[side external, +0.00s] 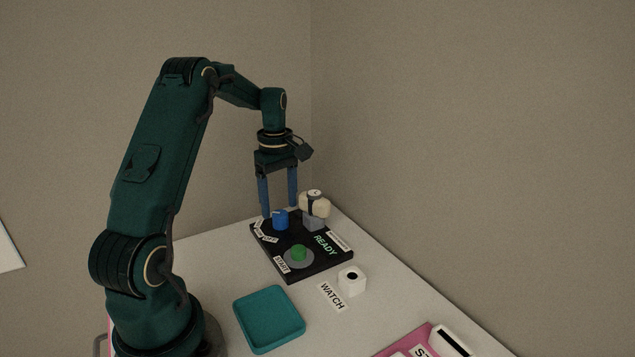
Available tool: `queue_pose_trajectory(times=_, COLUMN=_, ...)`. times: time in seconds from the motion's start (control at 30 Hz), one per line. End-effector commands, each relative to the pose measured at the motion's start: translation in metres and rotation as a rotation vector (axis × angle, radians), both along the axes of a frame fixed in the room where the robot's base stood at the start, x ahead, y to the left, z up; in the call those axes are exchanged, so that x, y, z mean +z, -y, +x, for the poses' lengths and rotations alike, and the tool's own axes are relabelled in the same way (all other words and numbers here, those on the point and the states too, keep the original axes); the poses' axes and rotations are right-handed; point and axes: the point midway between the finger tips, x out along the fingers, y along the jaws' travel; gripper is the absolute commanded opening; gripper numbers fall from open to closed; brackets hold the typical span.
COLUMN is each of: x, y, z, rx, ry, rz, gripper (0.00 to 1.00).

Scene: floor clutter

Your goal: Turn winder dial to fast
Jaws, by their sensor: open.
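The winder (288,262) is a black panel on the table, in the side external view. A blue dial (280,221) stands near its back left, with small white labels (264,234) beside it that are too small to read. A light watch-like piece on a cream cushion (316,206) sits on a grey mount (313,223) at the panel's back right. My gripper (279,209) points down with its two blue fingers apart, at the dial. I cannot tell whether the fingers touch the dial or are just above or behind it.
The panel also carries a green button (299,254) and a lit READY sign (325,245). A white block with a dark hole (352,281), a WATCH label (331,296) and a teal tray (269,319) lie in front. A pink item (405,342) is at the front right. Walls stand behind.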

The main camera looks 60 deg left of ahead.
Motion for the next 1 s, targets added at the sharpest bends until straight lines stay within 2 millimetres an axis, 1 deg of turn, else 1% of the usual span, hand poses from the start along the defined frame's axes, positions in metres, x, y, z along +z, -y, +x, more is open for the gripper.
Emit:
queue_pose_trajectory(times=0.03, x=-0.011, y=0.001, z=-0.001, rx=0.000, ry=-0.005, rz=-0.005, gripper=0.73)
queue_pose_trajectory(times=0.13, x=-0.029, y=0.001, z=-0.001, rx=0.005, ry=-0.004, rz=-0.004, gripper=0.73)
queue_pose_trajectory(times=0.2, x=-0.025, y=0.000, z=0.000, rx=0.101, ry=0.001, rz=0.001, gripper=0.73)
queue_pose_trajectory(times=0.77, x=-0.024, y=0.000, z=0.000, rx=0.779, ry=0.002, rz=0.002, gripper=0.73)
queue_pose_trajectory(times=0.8, x=-0.014, y=-0.001, z=0.001, rx=0.776, ry=0.008, rz=0.004, gripper=0.73)
queue_pose_trajectory(times=1.0, x=0.025, y=-0.001, z=0.001, rx=0.773, ry=0.007, rz=0.004, gripper=0.73)
